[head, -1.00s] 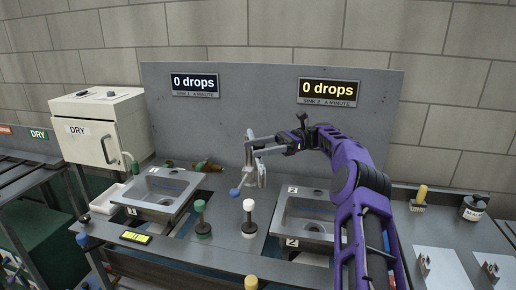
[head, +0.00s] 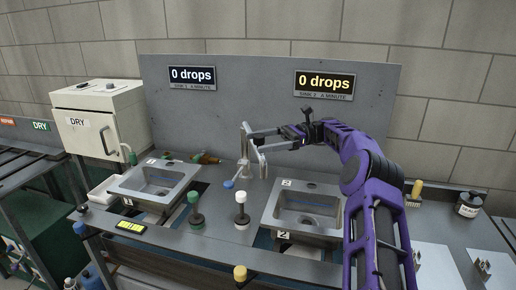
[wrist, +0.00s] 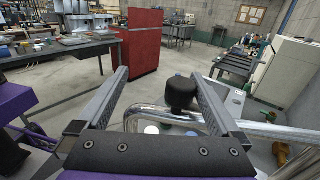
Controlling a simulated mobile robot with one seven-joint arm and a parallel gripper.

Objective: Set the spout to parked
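The spout (head: 243,152) is a silver pipe standing behind and between the two sinks, at the left of my gripper in the head view. In the wrist view, a bent silver tube (wrist: 262,128) crosses low in front of the palm, with a black knob (wrist: 181,93) by it. My gripper (head: 255,140) is at the upper part of the spout. In the wrist view its two fingers (wrist: 158,76) are wide apart, with the knob and part of the tube showing between them. I cannot tell whether a finger touches the tube.
The left sink (head: 155,182) and right sink (head: 305,208) flank the spout. A grey back panel (head: 240,95) rises behind; both displays read 0 drops.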

